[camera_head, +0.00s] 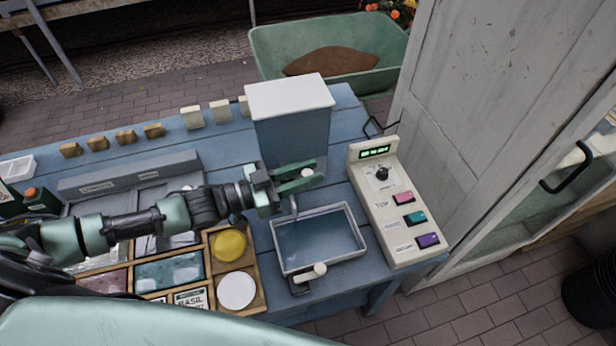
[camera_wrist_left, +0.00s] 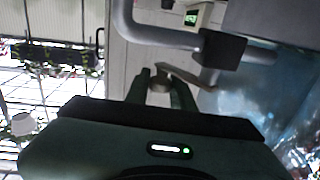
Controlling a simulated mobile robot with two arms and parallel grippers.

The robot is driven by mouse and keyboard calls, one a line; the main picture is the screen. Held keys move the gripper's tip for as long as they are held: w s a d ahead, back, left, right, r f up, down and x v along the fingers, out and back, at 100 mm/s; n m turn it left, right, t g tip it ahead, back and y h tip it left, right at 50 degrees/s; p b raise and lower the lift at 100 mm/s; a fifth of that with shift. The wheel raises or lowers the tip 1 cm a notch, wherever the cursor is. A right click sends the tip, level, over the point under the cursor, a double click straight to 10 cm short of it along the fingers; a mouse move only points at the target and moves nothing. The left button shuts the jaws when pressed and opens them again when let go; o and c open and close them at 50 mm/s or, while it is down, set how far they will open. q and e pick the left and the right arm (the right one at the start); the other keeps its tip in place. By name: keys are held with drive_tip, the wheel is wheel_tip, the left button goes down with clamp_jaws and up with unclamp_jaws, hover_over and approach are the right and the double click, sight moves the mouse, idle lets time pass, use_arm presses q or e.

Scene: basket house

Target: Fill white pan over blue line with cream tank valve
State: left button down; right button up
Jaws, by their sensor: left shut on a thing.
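The tank (camera_head: 290,125) is a blue-grey box with a white lid, standing behind the white pan (camera_head: 357,222). A cream valve knob (camera_head: 307,172) sits low on its front. My left gripper (camera_head: 302,178) is shut on this knob; the wrist view shows the fingers (camera_wrist_left: 160,92) around it. A grey spout (camera_head: 292,206) points down at the pan's back left corner. The pan is a shallow rectangle with a bluish interior that looks like water. I cannot make out the blue line or any stream. My right gripper is not in view.
A second cream-handled valve (camera_head: 310,273) is at the pan's front. A cream control panel (camera_head: 392,205) with a lit display and coloured buttons stands right of the pan. A wooden tray (camera_head: 262,290) holds yellow and white round items at left. Several small blocks line the back left.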

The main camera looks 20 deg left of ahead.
use_arm(q)
drive_tip(key=shift+s, duration=0.1)
idle(0.4)
drive_tip(key=c, duration=1.2)
unclamp_jaws()
drive_tip(key=shift+c, duration=0.2)
drive_tip(key=shift+s+a+f+b, duration=0.15)
drive_tip(key=shift+s+a+b, duration=0.15)
drive_tip(key=shift+a, duration=0.15)
drive_tip(key=b+v, duration=0.1)
drive_tip(key=v, duration=0.5)
drive_tip(key=shift+s+a, duration=0.15)
drive_tip(key=shift+a, duration=0.15)
